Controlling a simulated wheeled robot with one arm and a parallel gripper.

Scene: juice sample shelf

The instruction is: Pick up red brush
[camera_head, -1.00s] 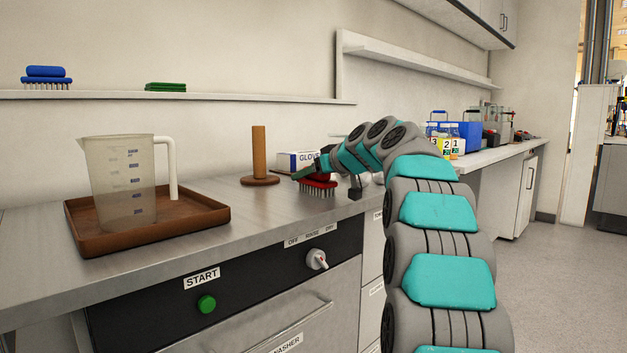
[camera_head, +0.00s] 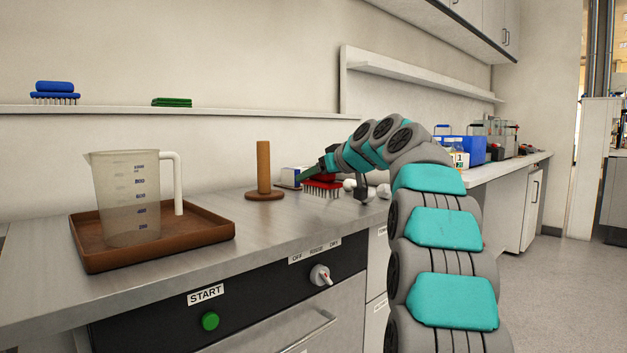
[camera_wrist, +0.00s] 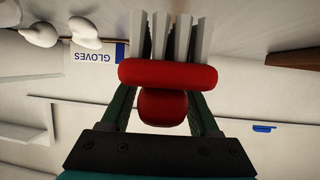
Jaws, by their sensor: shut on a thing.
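The red brush (camera_head: 322,186) has a red back with pale bristles pointing down. It is at my gripper (camera_head: 318,172) over the far part of the counter, right of the wooden post. In the wrist view the red brush (camera_wrist: 168,75) fills the space between the two green fingers of my gripper (camera_wrist: 165,105), which are shut on its red handle. The bristles point away from the palm. In the head view I cannot tell whether the bristle tips touch the counter.
A brown tray (camera_head: 85,245) with a clear measuring jug (camera_head: 128,205) stands at the left. A wooden post (camera_head: 263,168) stands left of the brush. A glove box (camera_head: 290,177) is behind it. A blue brush (camera_head: 54,90) and a green one (camera_head: 172,102) are on the wall shelf.

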